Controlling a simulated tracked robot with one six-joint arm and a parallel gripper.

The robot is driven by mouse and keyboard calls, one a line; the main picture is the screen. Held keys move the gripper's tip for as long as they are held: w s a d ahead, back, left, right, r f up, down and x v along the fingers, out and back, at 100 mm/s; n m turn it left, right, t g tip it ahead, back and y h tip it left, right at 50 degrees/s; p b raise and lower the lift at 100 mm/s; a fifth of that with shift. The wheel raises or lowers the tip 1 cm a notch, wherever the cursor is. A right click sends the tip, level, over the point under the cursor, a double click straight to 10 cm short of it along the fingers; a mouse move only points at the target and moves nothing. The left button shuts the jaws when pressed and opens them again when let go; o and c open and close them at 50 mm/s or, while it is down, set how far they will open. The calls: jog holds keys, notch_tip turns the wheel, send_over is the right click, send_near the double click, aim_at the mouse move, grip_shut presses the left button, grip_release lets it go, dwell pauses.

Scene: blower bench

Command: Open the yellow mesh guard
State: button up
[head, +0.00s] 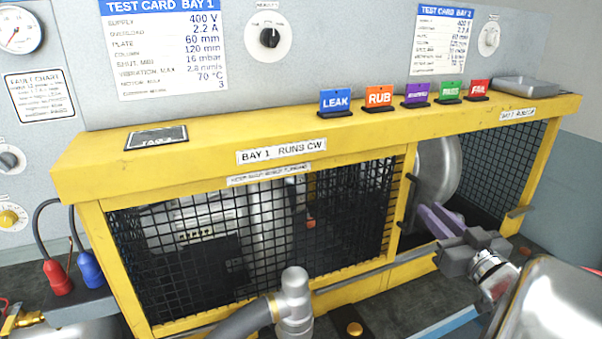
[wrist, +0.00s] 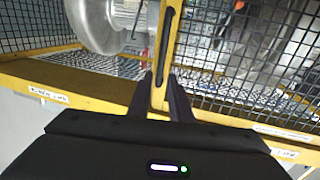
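The yellow-framed guard with black mesh (head: 205,250) covers the left bay and looks closed; it also shows at right in the wrist view (wrist: 255,55). A dark upright handle (head: 410,200) is on its right-hand post; it also shows in the wrist view (wrist: 166,45). My gripper (head: 428,215) is in front of the right bay, just right of that post. In the wrist view its two dark fingers (wrist: 164,80) are apart, with the yellow post and handle end seen between them. I cannot tell whether they touch the handle.
The silver blower casing (head: 437,170) shows unscreened in the right bay, with mesh (head: 505,170) farther right. Red and blue plugs (head: 58,278) are at left. A grey pipe (head: 293,300) rises in front.

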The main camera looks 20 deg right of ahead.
aim_at(418, 198)
jog(key=shift+w+d, duration=0.2)
jog(key=shift+w, duration=1.05)
jog(key=shift+w+d, duration=0.2)
jog(key=shift+w, duration=1)
jog(key=shift+w+d, duration=0.2)
jog(key=shift+w, duration=1.05)
grip_shut()
jog(key=shift+d, duration=0.1)
